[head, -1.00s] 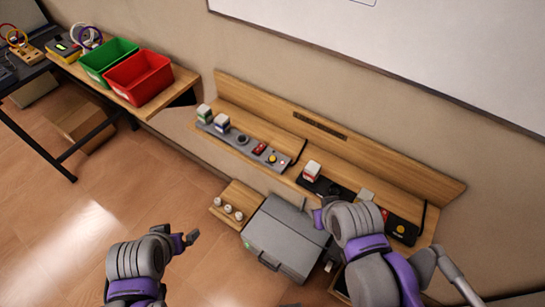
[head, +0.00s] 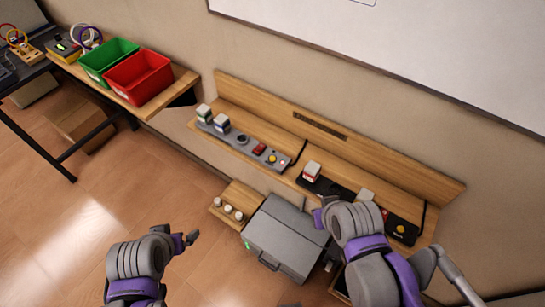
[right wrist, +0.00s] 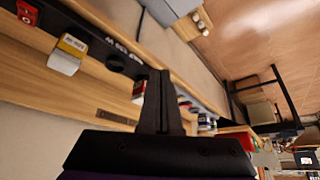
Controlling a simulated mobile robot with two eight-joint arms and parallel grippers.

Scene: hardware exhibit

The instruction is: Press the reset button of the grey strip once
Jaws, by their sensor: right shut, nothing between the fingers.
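The grey strip (head: 232,141) lies on the wooden wall shelf. It carries a green-and-white plug and a blue-and-white plug at its left end, an empty round socket, a red switch (head: 259,148) and a yellow button (head: 271,158) near its right end. Which control is the reset button cannot be read. My right gripper (head: 319,216) is in front of the shelf, below the black strip and apart from the grey strip. In the right wrist view its fingers (right wrist: 161,102) are together and empty. My left gripper (head: 187,241) is over the floor, away from the shelf; its opening is unclear.
A black strip (head: 346,192) with plugs, a red switch and a yellow button sits right of the grey one. A grey case (head: 287,240) and a small wooden stand (head: 240,196) with white knobs are below. Green (head: 107,62) and red (head: 138,80) bins stand left.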

